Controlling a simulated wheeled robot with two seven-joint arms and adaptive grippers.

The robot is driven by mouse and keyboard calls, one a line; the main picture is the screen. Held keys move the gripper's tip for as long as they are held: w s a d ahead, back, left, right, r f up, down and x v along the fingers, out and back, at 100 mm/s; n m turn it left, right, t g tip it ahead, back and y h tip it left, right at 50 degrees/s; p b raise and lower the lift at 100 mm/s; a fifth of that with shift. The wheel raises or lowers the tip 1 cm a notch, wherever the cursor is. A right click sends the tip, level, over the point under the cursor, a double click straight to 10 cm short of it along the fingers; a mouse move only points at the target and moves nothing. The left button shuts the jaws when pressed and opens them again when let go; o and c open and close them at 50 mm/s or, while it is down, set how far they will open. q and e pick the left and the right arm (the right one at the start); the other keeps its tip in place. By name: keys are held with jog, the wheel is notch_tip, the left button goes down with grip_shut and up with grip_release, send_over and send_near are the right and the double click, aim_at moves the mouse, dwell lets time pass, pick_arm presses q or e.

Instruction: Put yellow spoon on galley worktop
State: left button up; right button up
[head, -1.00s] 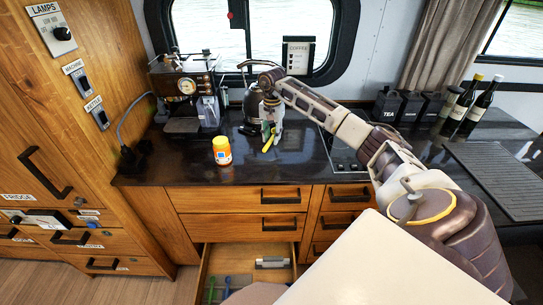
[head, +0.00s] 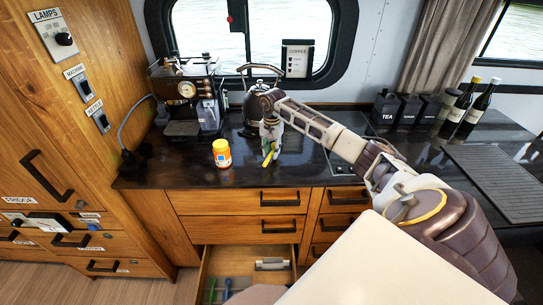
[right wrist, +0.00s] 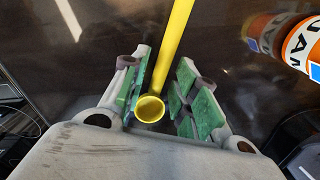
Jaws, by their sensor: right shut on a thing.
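The yellow spoon (head: 267,160) is held by my right gripper (head: 271,140) over the dark galley worktop (head: 310,166). In the right wrist view, the spoon's small round bowl (right wrist: 150,108) sits between the green-padded fingers of the right gripper (right wrist: 163,95). Its long handle stretches away past the fingertips. I cannot tell whether the handle touches the worktop. My left gripper is not in view.
An orange jar (head: 221,153) stands on the worktop left of the spoon. A kettle (head: 254,103) and a coffee machine (head: 188,92) stand behind. Below the worktop, an open drawer (head: 245,255) holds coloured utensils. A hob (head: 345,150) lies to the right.

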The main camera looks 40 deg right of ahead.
aim_at(272, 153)
jog(key=shift+f, duration=1.5)
jog(key=shift+f, duration=0.15)
jog(key=o, duration=0.9)
jog(key=shift+r+p, duration=0.2)
jog(key=shift+p, duration=0.1)
jog(key=shift+r, duration=0.35)
notch_tip(272, 153, up, 11)
jog(key=b, duration=0.2)
jog(key=shift+r, duration=0.1)
